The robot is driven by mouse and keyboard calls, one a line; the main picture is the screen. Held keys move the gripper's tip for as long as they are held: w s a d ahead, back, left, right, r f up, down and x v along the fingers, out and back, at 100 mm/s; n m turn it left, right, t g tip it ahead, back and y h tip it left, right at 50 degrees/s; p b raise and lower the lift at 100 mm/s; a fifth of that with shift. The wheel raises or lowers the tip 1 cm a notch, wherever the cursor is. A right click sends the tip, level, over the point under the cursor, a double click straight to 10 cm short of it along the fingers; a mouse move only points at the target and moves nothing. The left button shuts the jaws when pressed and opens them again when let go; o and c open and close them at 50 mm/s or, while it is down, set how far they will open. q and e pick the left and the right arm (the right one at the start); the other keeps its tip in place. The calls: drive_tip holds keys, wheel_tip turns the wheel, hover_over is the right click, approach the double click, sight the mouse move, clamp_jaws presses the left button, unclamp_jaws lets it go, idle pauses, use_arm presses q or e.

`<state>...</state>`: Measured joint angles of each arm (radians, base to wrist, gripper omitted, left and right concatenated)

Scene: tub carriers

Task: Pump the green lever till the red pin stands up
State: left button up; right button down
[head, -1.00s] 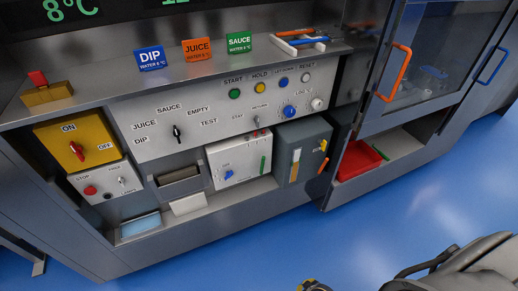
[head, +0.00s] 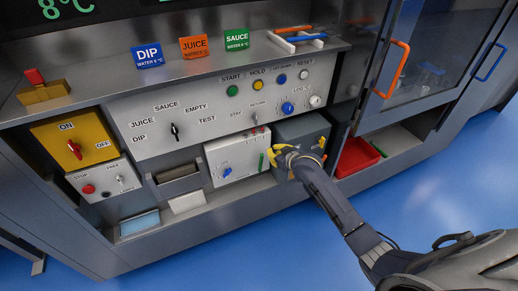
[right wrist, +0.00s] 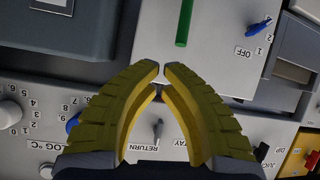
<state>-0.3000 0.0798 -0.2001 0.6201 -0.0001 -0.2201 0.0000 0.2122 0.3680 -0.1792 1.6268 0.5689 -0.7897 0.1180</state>
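The green lever (head: 262,162) stands on the front of a white box (head: 225,172) on the low shelf. It also shows as a green bar in the right wrist view (right wrist: 184,22). Small red pins (head: 256,131) show at the box's top edge; I cannot tell whether one stands up. My right gripper (head: 273,155), with yellow fingers, is just right of the lever and apart from it. In the right wrist view its fingertips (right wrist: 161,70) almost meet, with nothing between them. My left gripper is out of view.
A dark grey box (head: 301,133) stands right behind my right gripper. A panel with knobs and buttons (head: 190,115) lies above the white box. A red tray (head: 357,156) is to the right, by an open glass-fronted door with an orange handle (head: 393,70). The blue floor is clear.

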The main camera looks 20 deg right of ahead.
sight(255, 147)
drive_tip(key=shift+s+a+r+g+y, duration=0.15)
drive_tip(key=shift+s+a+r, duration=0.25)
drive_tip(key=shift+a+r, duration=0.2)
drive_tip(key=shift+s+a+r+g+y, duration=0.15)
drive_tip(key=shift+s+a+r, duration=0.2)
drive_tip(key=shift+a+r, duration=0.15)
drive_tip(key=shift+w+f, duration=0.1)
drive_tip(key=shift+x, duration=4.9)
drive_tip(key=shift+a, duration=0.1)
